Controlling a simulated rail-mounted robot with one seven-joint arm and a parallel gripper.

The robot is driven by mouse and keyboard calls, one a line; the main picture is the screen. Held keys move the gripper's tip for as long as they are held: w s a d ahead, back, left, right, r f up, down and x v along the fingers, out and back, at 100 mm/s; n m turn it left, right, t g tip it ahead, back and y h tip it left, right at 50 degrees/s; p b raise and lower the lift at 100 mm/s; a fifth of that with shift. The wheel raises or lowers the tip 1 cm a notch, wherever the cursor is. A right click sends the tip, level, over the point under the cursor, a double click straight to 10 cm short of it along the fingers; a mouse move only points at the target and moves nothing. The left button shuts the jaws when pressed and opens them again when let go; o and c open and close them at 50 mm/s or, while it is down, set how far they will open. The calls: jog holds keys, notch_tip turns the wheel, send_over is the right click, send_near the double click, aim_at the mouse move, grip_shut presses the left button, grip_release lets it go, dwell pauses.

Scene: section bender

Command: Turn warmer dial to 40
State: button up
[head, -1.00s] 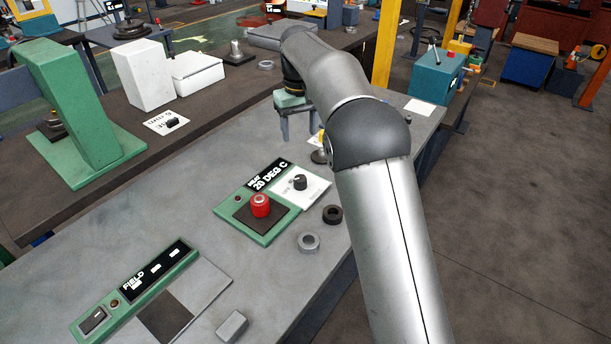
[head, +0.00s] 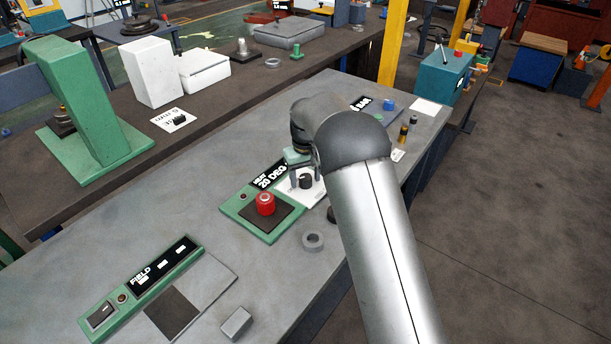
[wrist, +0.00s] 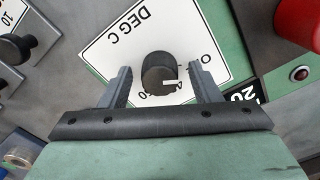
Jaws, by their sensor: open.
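The warmer (head: 235,207) is a green unit on the grey bench, with a display reading 20 DEG and a red cylinder (head: 265,204) on its dark pad. Its black dial (head: 306,181) stands on a white scale plate marked DEG C; it also shows in the wrist view (wrist: 158,74) with a white pointer line. My gripper (head: 304,178) is over the dial, pointing down. In the wrist view my open gripper (wrist: 160,82) has one finger on each side of the dial, with gaps showing. Most scale numbers are hidden or unreadable.
A grey ring (head: 313,241) lies in front of the warmer. The FIELD unit (head: 150,275) and a grey block (head: 236,323) are nearer at left. In the wrist view, another black knob (wrist: 14,48) is at left. Bare bench lies left of the warmer.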

jog(key=c, duration=1)
jog(key=shift+m, duration=0.3)
jog(key=m, duration=0.5)
jog(key=shift+b, duration=0.4)
jog(key=m, duration=0.6)
jog(key=o, duration=1)
